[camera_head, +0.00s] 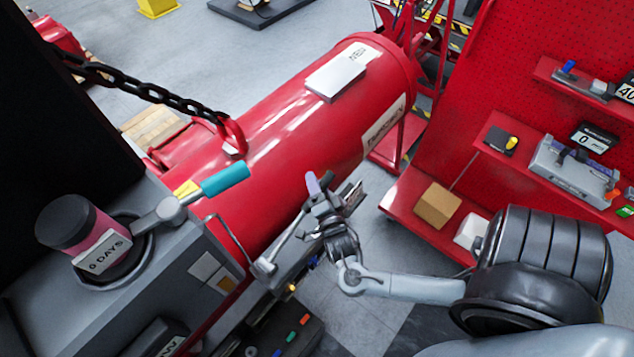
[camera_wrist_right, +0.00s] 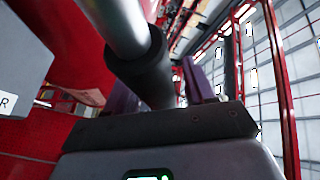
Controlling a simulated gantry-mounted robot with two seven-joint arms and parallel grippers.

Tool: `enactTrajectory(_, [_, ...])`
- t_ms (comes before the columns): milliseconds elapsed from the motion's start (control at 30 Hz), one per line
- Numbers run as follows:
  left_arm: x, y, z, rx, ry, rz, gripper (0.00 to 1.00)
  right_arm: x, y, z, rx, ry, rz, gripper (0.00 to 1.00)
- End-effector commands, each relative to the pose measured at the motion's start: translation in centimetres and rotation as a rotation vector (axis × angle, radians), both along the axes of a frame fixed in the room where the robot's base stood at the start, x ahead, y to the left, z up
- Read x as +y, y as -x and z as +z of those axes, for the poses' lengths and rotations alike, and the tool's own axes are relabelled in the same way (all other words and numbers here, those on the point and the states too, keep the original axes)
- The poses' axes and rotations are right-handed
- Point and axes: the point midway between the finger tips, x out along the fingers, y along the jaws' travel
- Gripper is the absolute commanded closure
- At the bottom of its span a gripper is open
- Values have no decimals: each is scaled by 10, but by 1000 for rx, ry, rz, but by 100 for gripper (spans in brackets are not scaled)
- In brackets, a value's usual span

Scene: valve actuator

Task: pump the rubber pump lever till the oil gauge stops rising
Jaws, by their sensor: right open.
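The pump lever is a thin metal rod (camera_head: 287,240) rising from a pivot at the side of the grey machine. In the right wrist view its black rubber sleeve (camera_wrist_right: 145,68) sits between my purple fingers, which stand apart. My right gripper (camera_head: 320,184) is open at the lever's upper end; I cannot tell whether a finger touches it. A pink cylinder with a dark cap (camera_head: 70,222) stands on the machine, labelled "0 DAYS"; I cannot tell whether it is the oil gauge. My left gripper is not in view.
A lever with a teal grip (camera_head: 225,178) sticks up from the machine, left of my right gripper. A large red tank (camera_head: 275,135) lies behind. A chain (camera_head: 150,92) hangs across the upper left. Red shelves (camera_head: 440,215) with a cardboard box stand at right.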

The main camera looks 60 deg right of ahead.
Motion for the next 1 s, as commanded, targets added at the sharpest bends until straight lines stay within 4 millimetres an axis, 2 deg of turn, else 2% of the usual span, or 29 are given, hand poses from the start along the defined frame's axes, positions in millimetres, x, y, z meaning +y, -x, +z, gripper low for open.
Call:
enactTrajectory(300, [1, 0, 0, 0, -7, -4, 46, -1, -1, 0, 0, 0, 0, 47])
enactTrajectory(600, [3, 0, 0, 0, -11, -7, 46, -1, -1, 0, 0, 0, 0, 93])
enactTrajectory(667, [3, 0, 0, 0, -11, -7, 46, -1, -1, 0, 0, 0, 0, 100])
enactTrajectory(867, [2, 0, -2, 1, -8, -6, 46, -1, -1, -2, 0, -4, 0, 100])
enactTrajectory(1000, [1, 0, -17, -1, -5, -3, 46, -7, 0, -22, -8, -63, -2, 100])
